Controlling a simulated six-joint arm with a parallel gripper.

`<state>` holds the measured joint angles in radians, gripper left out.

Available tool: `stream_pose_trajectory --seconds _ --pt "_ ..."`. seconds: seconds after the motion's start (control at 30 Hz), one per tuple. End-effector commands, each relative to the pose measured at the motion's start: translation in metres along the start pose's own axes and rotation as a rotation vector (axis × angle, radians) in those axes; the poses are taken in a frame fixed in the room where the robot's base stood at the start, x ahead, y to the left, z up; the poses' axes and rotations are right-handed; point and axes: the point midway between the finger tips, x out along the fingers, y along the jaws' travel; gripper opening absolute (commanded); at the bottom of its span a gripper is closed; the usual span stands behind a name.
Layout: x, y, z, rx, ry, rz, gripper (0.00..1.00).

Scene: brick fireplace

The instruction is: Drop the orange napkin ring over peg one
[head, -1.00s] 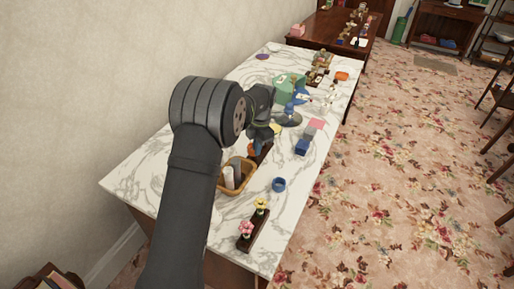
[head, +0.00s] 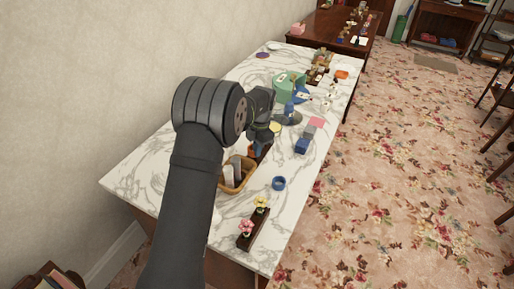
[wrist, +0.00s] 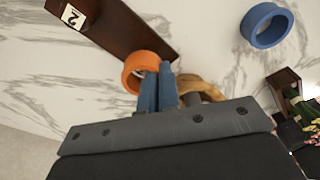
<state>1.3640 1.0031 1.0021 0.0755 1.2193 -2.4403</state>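The orange napkin ring (wrist: 133,76) is at the tips of my gripper (wrist: 158,72) in the wrist view. The two blue fingers are close together with the ring's wall between them. A dark wooden board (wrist: 115,30) with a white label reading 2 lies just beyond the ring. I cannot make out peg one or any peg on it; my gripper and the ring cover the near end. In the head view, my arm hides much of this board (head: 264,151).
A blue ring (wrist: 267,25) lies on the marble table, also visible in the head view (head: 279,183). A tan basket (head: 247,179) holding pale cylinders stands close by. A flower stand (head: 252,232) is at the near edge. A green container (head: 289,83) and several small objects stand farther back.

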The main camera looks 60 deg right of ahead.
Motion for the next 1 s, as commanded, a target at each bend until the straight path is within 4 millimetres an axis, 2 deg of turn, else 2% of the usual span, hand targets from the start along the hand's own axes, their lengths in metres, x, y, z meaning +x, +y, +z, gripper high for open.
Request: stream_pose_trajectory --seconds 0.17,0.2,0.3,0.63,0.77,1.0 --pt "0.005 0.0 0.0 0.0 0.001 0.0 0.0" --pt "0.004 0.0 0.0 0.0 0.0 0.0 0.1" --pt "0.004 0.0 0.0 0.0 0.0 0.0 0.27" --pt "-0.001 0.0 0.001 0.0 -0.001 0.001 0.27" --pt "-0.019 0.001 0.001 0.0 -0.003 0.002 0.27" --pt "-0.076 0.001 0.001 0.0 -0.004 0.003 0.27"
